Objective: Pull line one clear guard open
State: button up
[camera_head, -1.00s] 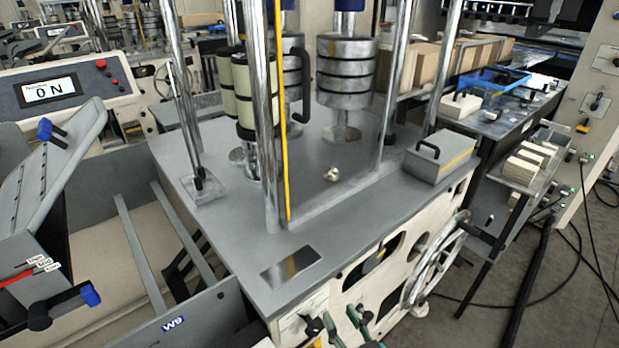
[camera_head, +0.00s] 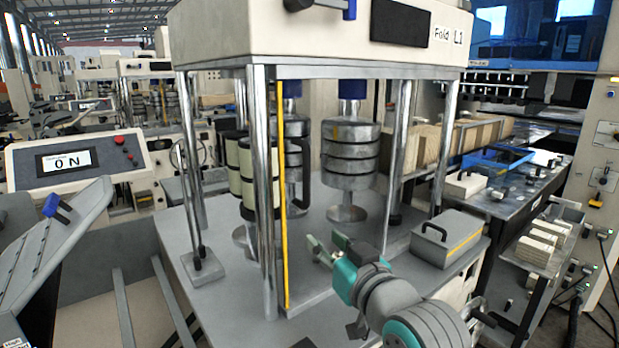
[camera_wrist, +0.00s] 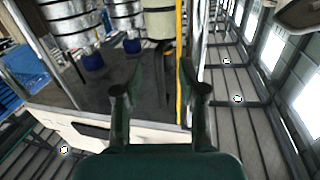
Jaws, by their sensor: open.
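The line one machine (camera_head: 330,35) carries the label "Fold L1" on its cream top housing. A yellow upright strip (camera_head: 283,210) stands at its front beside a chrome post, with a dark curved handle (camera_head: 305,165) just right of it. The guard's clear panel itself is hard to make out. My gripper (camera_head: 328,246) is open and empty, low in front of the rollers and below the handle. In the wrist view, the two fingers (camera_wrist: 160,78) are apart, with the yellow strip (camera_wrist: 179,60) near the right finger. I cannot tell whether anything touches.
Stacked metal rollers (camera_head: 349,155) and cream rollers (camera_head: 258,175) stand behind the posts. A grey box with a handle (camera_head: 435,238) sits on the deck at right. Chrome posts (camera_head: 445,150) bound the bay.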

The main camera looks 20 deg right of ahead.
send_near(308, 176)
jog(key=shift+n, duration=0.4)
jog(key=w, duration=0.7)
jog(key=w+a, duration=0.1)
jog(key=w, duration=0.2)
jog(key=shift+w+a+f, duration=0.1)
jog(key=shift+w+f, duration=0.05)
jog(key=shift+w, duration=0.2)
grip_shut()
